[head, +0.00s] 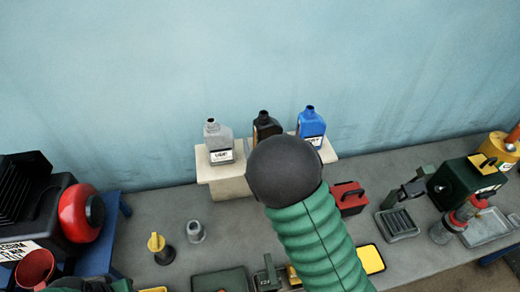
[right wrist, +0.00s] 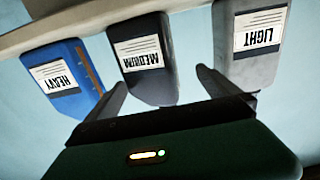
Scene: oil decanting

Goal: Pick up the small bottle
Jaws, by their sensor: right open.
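Three bottles stand on a pale raised shelf: a grey one (head: 219,142) labelled LIGHT, a black one (head: 265,127) labelled MEDIUM, and a blue one (head: 311,127) labelled HEAVY. I cannot tell which one is the small bottle. The right wrist view is upside down and shows the blue (right wrist: 62,75), black (right wrist: 145,60) and grey (right wrist: 250,45) bottles. My right gripper (right wrist: 161,77) is open, its two dark fingers either side of the black bottle in that picture; contact cannot be told. In the head view my right arm hides this gripper and part of the black bottle. My left gripper is not clearly visible.
The shelf (head: 205,171) stands on a grey bench against a blue wall. A yellow-topped can (head: 160,250) and a small grey jar (head: 195,232) stand front left. A red round container (head: 80,213) is far left.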

